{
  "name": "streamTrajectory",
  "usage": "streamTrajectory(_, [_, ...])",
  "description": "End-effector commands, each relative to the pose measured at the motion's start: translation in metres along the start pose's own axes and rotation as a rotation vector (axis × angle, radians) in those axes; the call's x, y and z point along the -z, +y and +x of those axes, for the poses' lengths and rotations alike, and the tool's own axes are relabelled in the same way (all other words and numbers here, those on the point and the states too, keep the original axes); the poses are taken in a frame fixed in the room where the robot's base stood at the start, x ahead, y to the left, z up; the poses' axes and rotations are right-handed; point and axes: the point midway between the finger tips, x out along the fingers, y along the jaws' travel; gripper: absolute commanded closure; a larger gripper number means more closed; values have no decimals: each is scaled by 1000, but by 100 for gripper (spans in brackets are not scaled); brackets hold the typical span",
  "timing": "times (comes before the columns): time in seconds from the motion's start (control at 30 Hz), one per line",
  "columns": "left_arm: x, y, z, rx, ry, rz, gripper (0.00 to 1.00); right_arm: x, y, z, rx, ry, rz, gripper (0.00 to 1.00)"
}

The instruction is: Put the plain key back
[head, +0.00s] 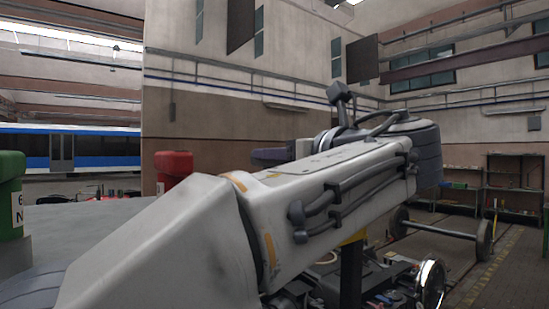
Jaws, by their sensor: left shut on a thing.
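My left arm fills the middle of the head view, and its links hide much of what lies behind. My left gripper (270,157) shows only in part, as a dark shape behind the pale arm link. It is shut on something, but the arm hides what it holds. I cannot make out the plain key. My right gripper is not in view.
A wheelset (440,229) is on the floor at right, before shelving (515,181). A blue-white tram (100,150) is far left.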

Motion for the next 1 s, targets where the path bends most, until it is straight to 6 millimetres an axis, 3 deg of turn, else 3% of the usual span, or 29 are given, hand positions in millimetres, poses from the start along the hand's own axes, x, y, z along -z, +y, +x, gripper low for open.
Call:
streamTrajectory(0.07, [2,0,0,0,-2,-1,100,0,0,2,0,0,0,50])
streamTrajectory(0.1, [3,0,0,0,0,1,51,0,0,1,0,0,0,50])
streamTrajectory(0.17, [3,0,0,0,0,1,33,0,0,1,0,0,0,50])
streamTrajectory(0.57, [0,-1,-3,2,0,0,33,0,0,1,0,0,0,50])
streamTrajectory(1.0, [1,-2,-90,5,0,0,33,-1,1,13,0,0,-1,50])
